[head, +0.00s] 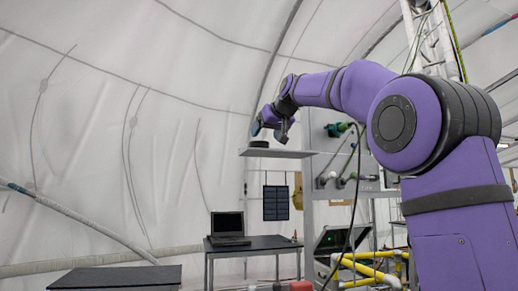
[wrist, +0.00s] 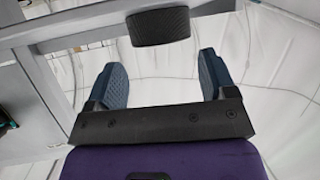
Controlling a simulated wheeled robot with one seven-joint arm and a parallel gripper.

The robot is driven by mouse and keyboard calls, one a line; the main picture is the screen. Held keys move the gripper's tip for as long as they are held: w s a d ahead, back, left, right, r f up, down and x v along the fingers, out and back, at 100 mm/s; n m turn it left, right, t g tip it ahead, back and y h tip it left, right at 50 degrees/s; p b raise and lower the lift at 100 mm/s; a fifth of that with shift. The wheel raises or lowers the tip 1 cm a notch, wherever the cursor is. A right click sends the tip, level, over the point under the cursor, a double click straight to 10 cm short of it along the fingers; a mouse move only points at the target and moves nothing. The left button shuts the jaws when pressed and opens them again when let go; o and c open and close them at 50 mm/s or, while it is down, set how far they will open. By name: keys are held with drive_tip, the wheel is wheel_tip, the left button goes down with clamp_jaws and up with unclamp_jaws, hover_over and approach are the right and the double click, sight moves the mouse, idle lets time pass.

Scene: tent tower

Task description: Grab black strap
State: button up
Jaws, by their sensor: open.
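The black strap is a short, dark, ribbed roll (wrist: 158,27) in the wrist view, at the edge of a pale shelf. In the head view it is a small dark disc (head: 259,144) on the shelf (head: 278,153). My gripper (wrist: 163,68) is open, with two blue-grey padded fingers wide apart and nothing between them. The strap lies just beyond the fingertips, roughly centred across the gap, and appears apart from both. In the head view my gripper (head: 271,127) is just above the shelf, close to the strap.
A grey rack (head: 318,180) with green-ended fittings stands right of the shelf. Below are a dark-topped table (head: 265,243) with a laptop (head: 228,228), and yellow pipes (head: 370,268). White tent fabric (head: 120,130) curves behind; the air left of the shelf looks clear.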

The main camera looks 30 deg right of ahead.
sight(255, 144)
drive_tip(key=shift+x, duration=2.55)
drive_tip(key=shift+f, duration=0.1)
drive_tip(key=c, duration=0.6)
